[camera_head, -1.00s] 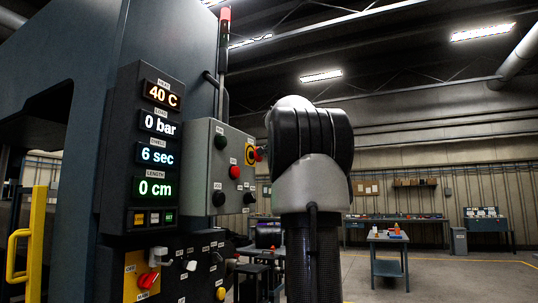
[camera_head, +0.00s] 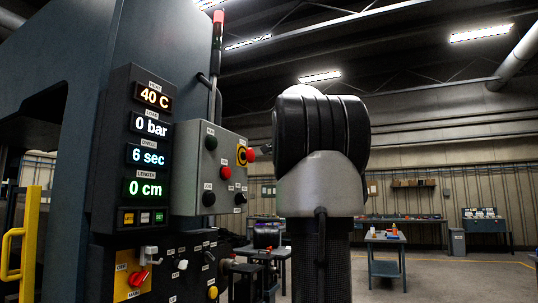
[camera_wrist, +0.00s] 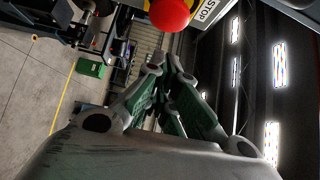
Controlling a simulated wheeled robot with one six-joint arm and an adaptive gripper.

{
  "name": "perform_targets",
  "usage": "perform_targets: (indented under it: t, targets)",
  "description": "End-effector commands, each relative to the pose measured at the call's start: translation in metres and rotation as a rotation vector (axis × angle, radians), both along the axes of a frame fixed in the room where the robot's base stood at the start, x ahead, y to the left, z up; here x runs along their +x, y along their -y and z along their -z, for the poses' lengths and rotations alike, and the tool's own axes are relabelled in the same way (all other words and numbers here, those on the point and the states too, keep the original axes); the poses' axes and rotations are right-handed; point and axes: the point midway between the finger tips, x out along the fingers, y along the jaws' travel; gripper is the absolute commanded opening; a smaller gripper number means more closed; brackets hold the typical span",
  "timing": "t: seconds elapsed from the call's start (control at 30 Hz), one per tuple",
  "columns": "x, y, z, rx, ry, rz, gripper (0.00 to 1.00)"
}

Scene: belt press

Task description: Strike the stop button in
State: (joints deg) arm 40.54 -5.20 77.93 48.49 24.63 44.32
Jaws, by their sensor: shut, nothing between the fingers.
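The stop button is a red mushroom knob (camera_head: 251,155) on a yellow ring, on the right side of the grey control box (camera_head: 189,194). In the wrist view the red knob (camera_wrist: 169,13) is at the top edge, partly cut off, next to a label reading STOP (camera_wrist: 207,9). My gripper (camera_wrist: 168,62) is shut and empty, with its fingertips just below the knob in the picture; I see no clear contact. In the head view my arm's wrist stands right of the box and hides most of the gripper.
A second red button (camera_head: 225,172), a green button (camera_head: 211,143) and black knobs share the box. The display column (camera_head: 117,150) stands left of it, with a lower switch panel (camera_head: 185,265) beneath. A yellow rail (camera_head: 30,235) is far left. Open floor lies right, with a small table (camera_head: 386,247).

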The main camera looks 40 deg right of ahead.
Motion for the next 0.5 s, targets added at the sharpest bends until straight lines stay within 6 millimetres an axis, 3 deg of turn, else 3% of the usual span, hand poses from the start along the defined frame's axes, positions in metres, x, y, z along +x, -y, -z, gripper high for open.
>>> perform_targets:
  t: [0.23, 0.5]
  targets:
    - [-0.039, -0.015, -0.001, 0.000, 0.002, 0.003, 0.00]
    - [-0.055, -0.022, 0.000, 0.001, 0.001, 0.001, 0.00]
